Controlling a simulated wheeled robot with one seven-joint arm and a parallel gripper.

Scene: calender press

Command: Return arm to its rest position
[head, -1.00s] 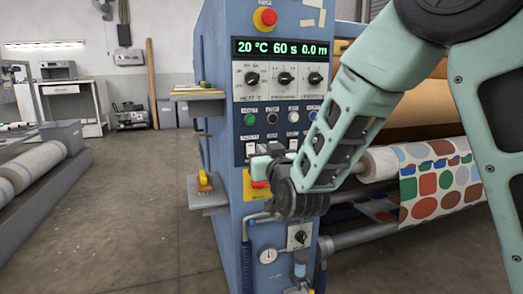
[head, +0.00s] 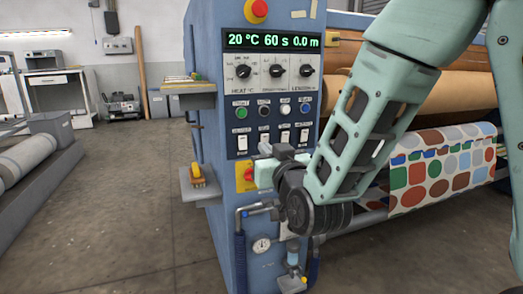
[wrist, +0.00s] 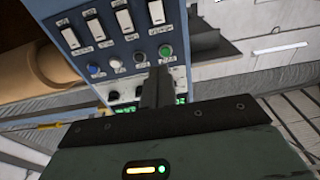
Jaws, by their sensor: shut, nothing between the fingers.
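My arm reaches across the front of the blue calender press (head: 224,140), its elbow at the upper right and its wrist low before the control column. My gripper shows in the wrist view (wrist: 157,86), its dark fingers together and empty, pointing at the control panel (wrist: 115,45). In the head view the fingertips cannot be made out; the wrist covers the panel's lower right part. The display (head: 269,41) reads 20 °C, 60 s, 0.0 m. Below it are three knobs, several round buttons and white switches.
A patterned fabric roll (head: 440,165) is behind my forearm, right of the column. A yellow-handled brush (head: 198,175) lies on a small side shelf (head: 198,192) projecting left. A red-and-yellow switch (head: 247,178) is close to my wrist. Open floor (head: 110,230) lies left of the press.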

